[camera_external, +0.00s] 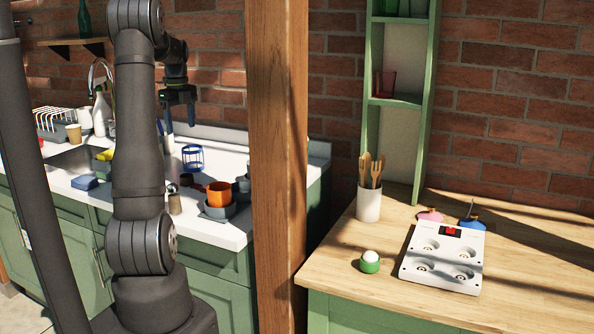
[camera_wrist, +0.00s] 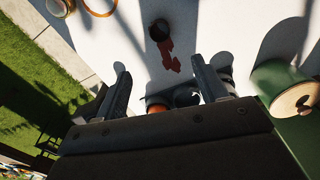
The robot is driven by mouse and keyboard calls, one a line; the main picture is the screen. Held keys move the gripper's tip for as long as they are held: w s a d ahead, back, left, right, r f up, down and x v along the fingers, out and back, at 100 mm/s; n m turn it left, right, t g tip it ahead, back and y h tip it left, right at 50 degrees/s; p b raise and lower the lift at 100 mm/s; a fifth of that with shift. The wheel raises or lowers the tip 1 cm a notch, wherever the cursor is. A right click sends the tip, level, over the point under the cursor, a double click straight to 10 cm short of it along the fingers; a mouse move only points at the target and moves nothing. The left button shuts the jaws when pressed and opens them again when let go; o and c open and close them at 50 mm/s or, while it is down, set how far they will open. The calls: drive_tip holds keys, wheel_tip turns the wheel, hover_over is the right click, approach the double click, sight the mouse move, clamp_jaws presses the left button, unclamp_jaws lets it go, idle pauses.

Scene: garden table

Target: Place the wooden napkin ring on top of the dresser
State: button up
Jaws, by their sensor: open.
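My gripper (camera_external: 180,95) is raised above the white counter (camera_external: 150,205), left of the wooden post. In the wrist view its two fingers (camera_wrist: 163,88) are spread apart, with nothing held between them. A small tan-brown cylinder (camera_external: 174,204) stands near the counter's front edge; it may be the wooden napkin ring, but I cannot tell for sure. An orange-brown ring shape (camera_wrist: 99,5) is cut off at the top of the wrist view. The green cabinet with a wooden top (camera_external: 340,270), which looks like the dresser, stands right of the post.
The wooden post (camera_external: 278,160) stands between counter and dresser. An orange mug (camera_external: 219,192), dark bowls and a blue wire holder (camera_external: 192,158) crowd the counter. The dresser bears a utensil pot (camera_external: 368,204), an egg in a green cup (camera_external: 370,262) and a white tray (camera_external: 443,258); its right side is clear.

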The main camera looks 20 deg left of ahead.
hover_over(186, 174)
drive_tip(key=s+d, duration=0.1)
drive_tip(key=shift+m, duration=0.4)
wheel_tip(186, 174, down, 12)
drive_tip(key=shift+s, duration=0.1)
drive_tip(key=shift+d+f, duration=0.15)
drive_tip(key=shift+f, duration=2.5)
drive_tip(key=c, duration=1.1)
drive_tip(key=shift+c, duration=0.2)
drive_tip(key=shift+r, duration=0.1)
